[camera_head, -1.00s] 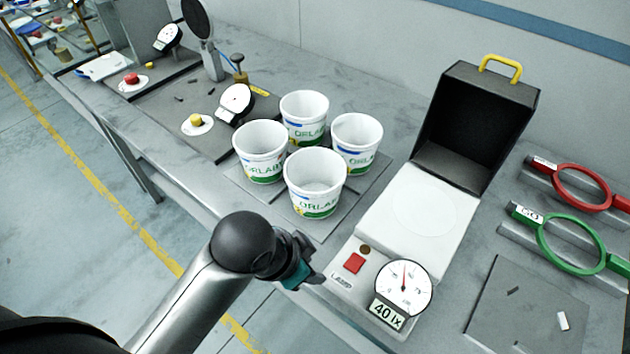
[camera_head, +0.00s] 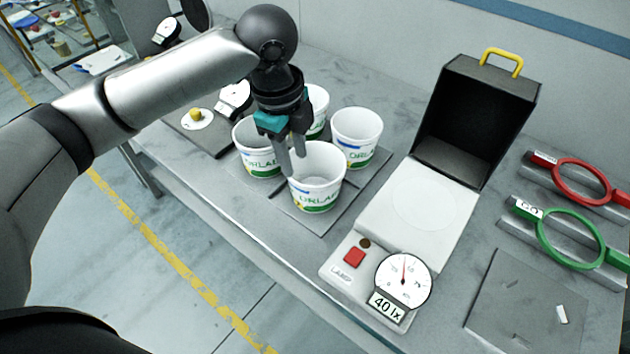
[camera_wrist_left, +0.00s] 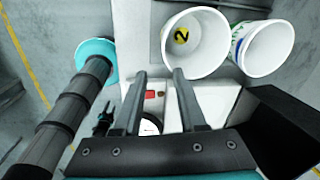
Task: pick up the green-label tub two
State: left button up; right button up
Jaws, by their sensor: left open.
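Four white tubs with green-and-blue labels stand grouped on a grey plate (camera_head: 341,212). The front tub (camera_head: 318,180) is upright with its label facing me. In the left wrist view, the tub nearest the fingers (camera_wrist_left: 211,40), which looks like this front one, shows a yellow "2" sticker (camera_wrist_left: 182,35) inside. My left gripper (camera_head: 293,164) is open and empty, pointing down at the left rim of the front tub. Its fingers also show in the left wrist view (camera_wrist_left: 159,74); contact with the rim cannot be told.
Other tubs stand close by: left (camera_head: 258,160), back right (camera_head: 357,138) and back (camera_head: 319,112), partly hidden by my gripper. A lamp station with a dial (camera_head: 403,281) and black hood (camera_head: 476,120) stands to the right. Red (camera_head: 580,186) and green (camera_head: 570,243) rings lie beyond.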

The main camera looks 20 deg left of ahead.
pick_arm(q)
jog(key=a+r, duration=0.1)
jog(key=a, duration=0.1)
jog(key=b, duration=0.1)
send_over(297, 195)
jog(key=s, duration=0.1)
notch_tip(297, 195, down, 9)
jog(key=shift+w+f+b, duration=0.15)
jog(key=shift+f, duration=0.8)
jog(key=shift+w+f+b, duration=0.1)
jog(key=shift+w+f, duration=0.1)
jog(key=shift+f, duration=0.7)
jog(key=shift+w+f+b, duration=0.15)
jog(key=shift+f, duration=0.8)
grip_shut()
